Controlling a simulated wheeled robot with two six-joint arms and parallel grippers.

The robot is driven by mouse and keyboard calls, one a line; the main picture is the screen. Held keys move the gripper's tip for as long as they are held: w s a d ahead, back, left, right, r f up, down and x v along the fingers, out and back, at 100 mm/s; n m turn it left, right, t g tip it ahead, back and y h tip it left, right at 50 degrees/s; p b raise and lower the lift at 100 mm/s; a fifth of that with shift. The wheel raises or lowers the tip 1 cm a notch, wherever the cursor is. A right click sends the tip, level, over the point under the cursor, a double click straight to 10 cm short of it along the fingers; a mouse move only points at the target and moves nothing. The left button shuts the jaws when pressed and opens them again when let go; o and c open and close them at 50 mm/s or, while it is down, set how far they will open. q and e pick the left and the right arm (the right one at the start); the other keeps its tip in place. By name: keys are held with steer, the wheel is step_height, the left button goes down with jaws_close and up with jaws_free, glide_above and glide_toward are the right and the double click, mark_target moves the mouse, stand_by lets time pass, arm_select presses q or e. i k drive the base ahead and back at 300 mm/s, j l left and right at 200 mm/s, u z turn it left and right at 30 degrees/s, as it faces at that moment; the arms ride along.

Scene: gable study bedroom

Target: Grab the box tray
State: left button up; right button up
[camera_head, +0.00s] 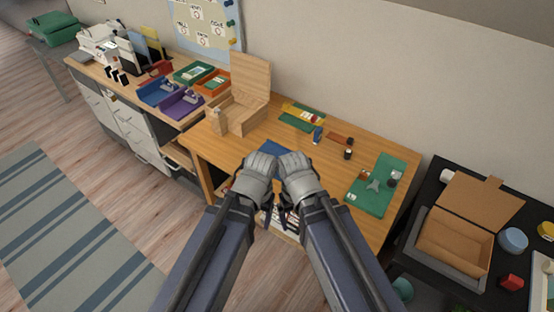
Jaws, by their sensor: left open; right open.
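A wooden box with a raised back panel (233,118) stands near the left end of the wooden desk. Several coloured trays stand on the counter further left, including a purple tray (183,106), a blue tray (156,92) and an orange tray (213,84). I cannot tell which of these is the box tray. My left gripper (262,160) and my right gripper (294,159) are side by side at the desk's front edge, open, apart from the wooden box. A blue flat item (272,146) lies just beyond them, partly hidden.
A green mat (375,185) with a grey tool lies at the desk's right. A yellow-and-green item (302,117) lies at the back. A dark table (425,205) at right holds an open cardboard box (455,240). Floor at left is clear, with a striped rug (70,235).

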mark_target(271, 147)
steer(key=l+u, duration=0.3)
steer(key=l, duration=0.35)
steer(key=z, duration=0.65)
steer(key=j+z, duration=0.75)
steer(key=k+j+z, duration=0.2)
steer(key=j+z, duration=0.2)
steer(key=k+j, duration=0.15)
steer(key=j, duration=0.25)
steer(key=k+j+z, duration=0.1)
steer(key=j, duration=0.3)
steer(key=k+j, duration=0.2)
steer(key=j, duration=0.2)
steer(key=k+j+z, duration=0.1)
steer(key=j, duration=0.3)
steer(key=i+j, duration=0.1)
steer(key=i, duration=0.3)
